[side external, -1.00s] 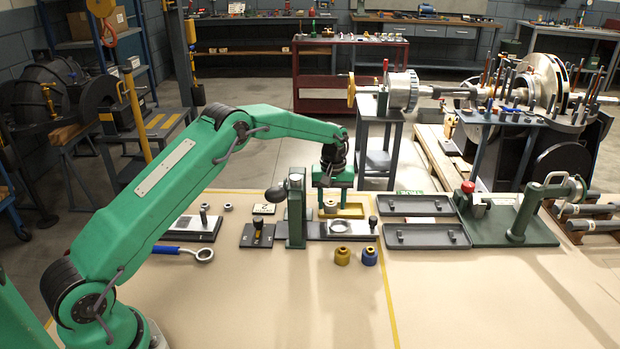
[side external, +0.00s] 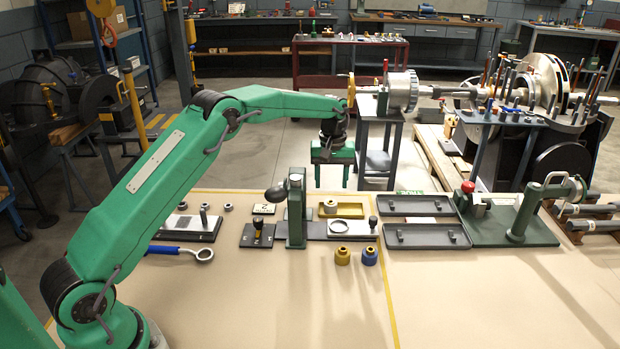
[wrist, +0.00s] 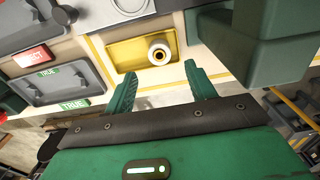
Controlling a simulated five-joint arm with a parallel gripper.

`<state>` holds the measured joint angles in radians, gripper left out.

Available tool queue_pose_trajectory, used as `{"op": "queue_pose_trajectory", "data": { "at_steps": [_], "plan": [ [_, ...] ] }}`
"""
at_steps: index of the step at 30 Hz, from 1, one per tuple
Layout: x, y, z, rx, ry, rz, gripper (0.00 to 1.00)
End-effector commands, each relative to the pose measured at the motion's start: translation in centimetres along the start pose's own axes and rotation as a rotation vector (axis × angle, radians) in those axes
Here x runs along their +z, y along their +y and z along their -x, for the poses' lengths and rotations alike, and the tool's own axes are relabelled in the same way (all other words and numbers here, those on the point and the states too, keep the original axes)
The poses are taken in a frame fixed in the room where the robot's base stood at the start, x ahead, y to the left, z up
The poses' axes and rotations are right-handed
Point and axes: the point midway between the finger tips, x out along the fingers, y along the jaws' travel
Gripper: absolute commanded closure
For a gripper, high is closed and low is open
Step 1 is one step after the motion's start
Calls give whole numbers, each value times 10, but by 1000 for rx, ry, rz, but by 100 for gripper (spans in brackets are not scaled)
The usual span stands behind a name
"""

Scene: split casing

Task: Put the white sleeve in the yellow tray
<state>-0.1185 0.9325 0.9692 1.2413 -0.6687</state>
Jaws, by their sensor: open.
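The white sleeve (side external: 330,206) stands inside the yellow tray (side external: 363,210), at the tray's left end in the side view. In the wrist view the sleeve (wrist: 159,52) shows as a pale ring with its hole facing up, on the floor of the yellow tray (wrist: 126,52). My gripper (side external: 332,182) is above the tray, pointing down, with its fingers apart and nothing between them. The wrist view shows both open fingers (wrist: 160,75) clear of the sleeve.
A green post fixture (side external: 296,215) stands just left of the tray. Two dark grey trays (side external: 427,237) lie to the right. A yellow collar (side external: 342,256) and a blue collar (side external: 369,256) stand in front. The front of the bench is clear.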

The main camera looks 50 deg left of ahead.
Motion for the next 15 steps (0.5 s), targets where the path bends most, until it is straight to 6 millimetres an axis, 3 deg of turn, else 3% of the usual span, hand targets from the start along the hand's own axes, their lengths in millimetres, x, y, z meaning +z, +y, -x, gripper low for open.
{"op": "queue_pose_trajectory", "data": {
  "at_steps": [7,15],
  "plan": [
    [0,1,36,2,3,-1,45],
    [0,1,52,1,1,-1,45]
  ]
}}
